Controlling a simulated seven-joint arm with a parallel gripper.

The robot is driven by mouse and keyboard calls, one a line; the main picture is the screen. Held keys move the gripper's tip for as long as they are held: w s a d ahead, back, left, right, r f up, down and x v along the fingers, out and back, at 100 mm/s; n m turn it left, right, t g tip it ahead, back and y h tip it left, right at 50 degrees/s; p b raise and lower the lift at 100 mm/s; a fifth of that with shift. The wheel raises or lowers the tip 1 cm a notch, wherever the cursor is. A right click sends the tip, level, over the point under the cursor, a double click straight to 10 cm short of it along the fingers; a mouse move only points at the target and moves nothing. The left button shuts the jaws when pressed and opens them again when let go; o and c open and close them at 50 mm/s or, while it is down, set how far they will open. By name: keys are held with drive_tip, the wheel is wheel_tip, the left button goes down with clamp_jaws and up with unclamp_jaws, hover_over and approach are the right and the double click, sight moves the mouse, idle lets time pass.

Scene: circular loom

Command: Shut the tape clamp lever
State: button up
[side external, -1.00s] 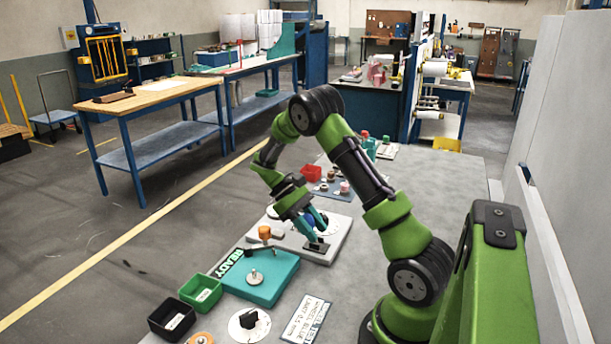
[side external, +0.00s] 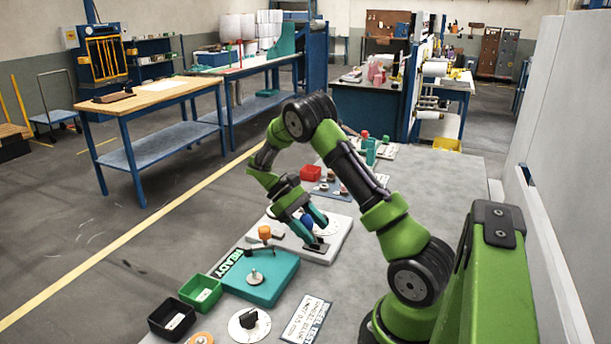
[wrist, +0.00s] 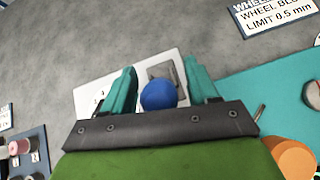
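A round blue knob (side external: 306,222) sits over a pale grey base plate (side external: 337,246), which carries a dark rectangular pad (side external: 317,244). I take it as the clamp lever's knob; its arm is hidden. My gripper (side external: 312,216) is low over the plate, its teal fingers beside the knob. In the wrist view the blue knob (wrist: 158,95) lies between the two fingers of my gripper (wrist: 161,74), with gaps showing. The gripper is open. The pad (wrist: 165,72) shows just beyond the knob.
An orange knob (side external: 265,232) stands left of the gripper, near a teal block (side external: 275,284) by a READY label (side external: 229,264). Green (side external: 201,292) and black (side external: 172,318) bins are nearer. The grey bench right of the plate is clear.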

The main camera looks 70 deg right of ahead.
drive_tip(key=a+v, duration=0.1)
drive_tip(key=v, duration=1.1)
drive_tip(key=shift+d, duration=0.5)
drive_tip(key=s+a+r+t, duration=0.3)
drive_tip(key=s+a+t, duration=0.1)
drive_tip(key=a, duration=0.4)
drive_tip(key=s+a+r+m+t, duration=0.1)
drive_tip(key=s+a+r+t, duration=0.3)
drive_tip(key=a+t, duration=0.3)
drive_tip(key=s+a+r+t+y, duration=0.1)
drive_tip(key=s+a+r+t, duration=0.3)
drive_tip(key=a, duration=0.5)
drive_tip(key=shift+s+a+m+t, duration=0.3)
drive_tip(key=shift+s+t, duration=0.25)
drive_tip(key=shift+t, duration=0.55)
